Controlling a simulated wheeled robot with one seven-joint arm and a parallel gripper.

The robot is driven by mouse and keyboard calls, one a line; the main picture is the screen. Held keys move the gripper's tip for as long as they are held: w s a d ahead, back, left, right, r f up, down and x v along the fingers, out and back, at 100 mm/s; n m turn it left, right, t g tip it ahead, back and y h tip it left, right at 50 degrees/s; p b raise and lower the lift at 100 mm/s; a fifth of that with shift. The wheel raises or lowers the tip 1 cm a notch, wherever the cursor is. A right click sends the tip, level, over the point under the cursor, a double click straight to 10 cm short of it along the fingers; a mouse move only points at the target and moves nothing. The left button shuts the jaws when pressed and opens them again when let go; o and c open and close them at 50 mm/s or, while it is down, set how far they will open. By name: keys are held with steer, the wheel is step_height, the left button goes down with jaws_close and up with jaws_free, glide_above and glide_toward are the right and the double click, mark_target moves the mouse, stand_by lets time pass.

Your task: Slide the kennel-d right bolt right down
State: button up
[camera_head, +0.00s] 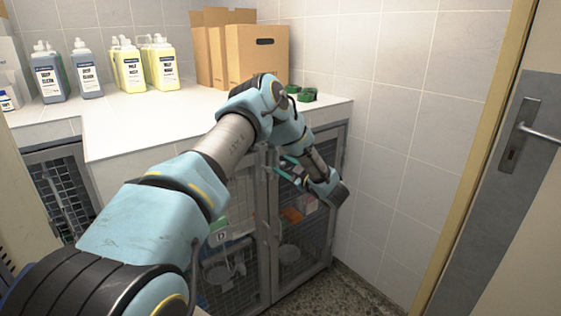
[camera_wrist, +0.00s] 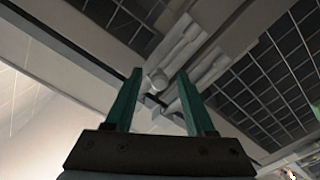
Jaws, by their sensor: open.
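My gripper (camera_wrist: 158,72) is open, its two teal fingers reaching toward a light grey metal bolt (camera_wrist: 183,45) on a kennel door frame. The bolt's round knob (camera_wrist: 158,80) appears between the fingertips in the wrist view. I cannot tell whether either finger touches it. A second, parallel grey bar or bolt (camera_wrist: 213,68) lies beside it. In the head view my gripper (camera_head: 288,168) is at the upper part of the mesh kennel doors (camera_head: 267,262), under the counter. The bolt is hidden or too small there, and I see no label marking kennel-d.
The white counter (camera_head: 130,133) overhangs the kennels and carries bottles (camera_head: 163,64), cardboard boxes (camera_head: 257,52) and small green items (camera_head: 307,95). A tiled wall (camera_head: 385,150) stands close on the right. Some speckled floor (camera_head: 345,295) is clear before the doors.

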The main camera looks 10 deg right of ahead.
steer(key=shift+x, duration=1.05)
jaws_close()
stand_by(0.7)
